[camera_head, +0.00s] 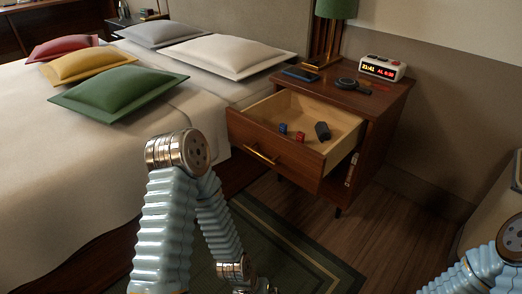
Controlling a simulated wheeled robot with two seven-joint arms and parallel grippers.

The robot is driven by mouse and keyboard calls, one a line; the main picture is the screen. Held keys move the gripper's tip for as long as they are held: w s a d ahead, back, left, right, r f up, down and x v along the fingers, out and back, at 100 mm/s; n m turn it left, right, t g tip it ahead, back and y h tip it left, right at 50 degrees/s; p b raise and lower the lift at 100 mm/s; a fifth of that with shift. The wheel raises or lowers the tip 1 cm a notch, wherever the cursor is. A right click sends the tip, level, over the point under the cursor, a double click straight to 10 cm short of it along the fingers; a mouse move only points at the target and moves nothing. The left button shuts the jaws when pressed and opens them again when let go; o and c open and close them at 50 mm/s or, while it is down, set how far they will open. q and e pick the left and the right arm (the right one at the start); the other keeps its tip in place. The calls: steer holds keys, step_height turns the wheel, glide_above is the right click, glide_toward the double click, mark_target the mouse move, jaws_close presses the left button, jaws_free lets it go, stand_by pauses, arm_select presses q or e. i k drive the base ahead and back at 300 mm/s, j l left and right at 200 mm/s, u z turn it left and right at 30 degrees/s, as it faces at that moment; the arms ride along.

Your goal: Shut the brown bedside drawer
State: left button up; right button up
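The brown bedside drawer (272,158) is pulled well out of the wooden nightstand (378,122), to the right of the bed. Its front carries a brass bar handle (262,155). Inside the pale drawer box lie a small blue item, a small red item (300,136) and a dark cylindrical item (322,131). My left arm rises in front of the bed and bends back down; its gripper is below the picture edge. Only a piece of my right arm shows at the lower right corner; its gripper is out of view.
A lamp (328,30), a phone (300,73), a dark round-headed item (352,86) and an alarm clock (382,68) stand or lie on the nightstand top. The bed (60,170) with several pillows fills the left. Wooden floor and a green rug (300,262) lie clear before the drawer.

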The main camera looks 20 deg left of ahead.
mark_target(253, 129)
steer(key=i+u, duration=0.75)
steer(key=k+j, duration=0.05)
steer(key=k, duration=0.05)
